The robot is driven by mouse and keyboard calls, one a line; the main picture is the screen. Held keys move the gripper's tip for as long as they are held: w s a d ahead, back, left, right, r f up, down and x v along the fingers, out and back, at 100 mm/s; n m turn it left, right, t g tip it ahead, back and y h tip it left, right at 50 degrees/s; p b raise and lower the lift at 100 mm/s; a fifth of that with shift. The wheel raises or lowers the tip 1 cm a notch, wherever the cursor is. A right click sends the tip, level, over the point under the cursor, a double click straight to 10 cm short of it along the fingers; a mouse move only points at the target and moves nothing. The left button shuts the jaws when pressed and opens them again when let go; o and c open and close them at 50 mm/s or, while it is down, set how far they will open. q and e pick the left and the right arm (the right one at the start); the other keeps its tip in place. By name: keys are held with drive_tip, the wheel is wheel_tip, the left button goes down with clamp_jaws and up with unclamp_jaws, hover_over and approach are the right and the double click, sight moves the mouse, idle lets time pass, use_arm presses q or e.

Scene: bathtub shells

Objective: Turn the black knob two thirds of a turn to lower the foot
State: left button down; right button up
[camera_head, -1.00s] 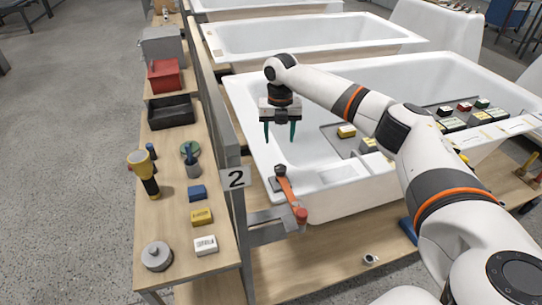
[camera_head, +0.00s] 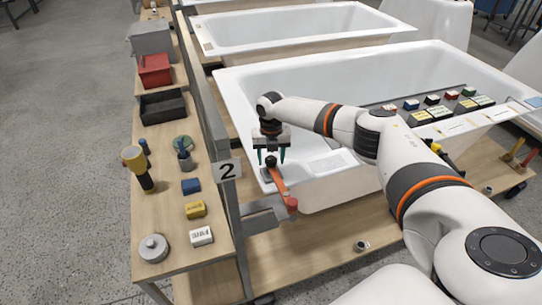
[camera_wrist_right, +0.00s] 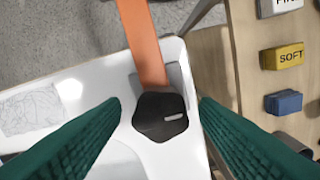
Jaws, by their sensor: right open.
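The black knob (camera_wrist_right: 160,118) is faceted, with a pale mark on its top. It sits at the end of an orange bar (camera_wrist_right: 145,45) at the tub's corner rim. In the head view the orange bar (camera_head: 280,185) runs toward the front, ending in a red-orange round tip. My right gripper (camera_head: 271,159) is open and points down over the knob. In the wrist view the green fingers (camera_wrist_right: 160,106) stand on either side of the knob, apart from it. The foot cannot be made out. My left gripper is not in view.
The white bathtub (camera_head: 230,85) lies around the knob. A bench (camera_head: 165,215) on the left holds blocks, a yellow-black tool (camera_head: 138,168) and bins.

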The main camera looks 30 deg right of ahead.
drive_tip(key=shift+c, duration=1.4)
drive_tip(key=c, duration=0.7)
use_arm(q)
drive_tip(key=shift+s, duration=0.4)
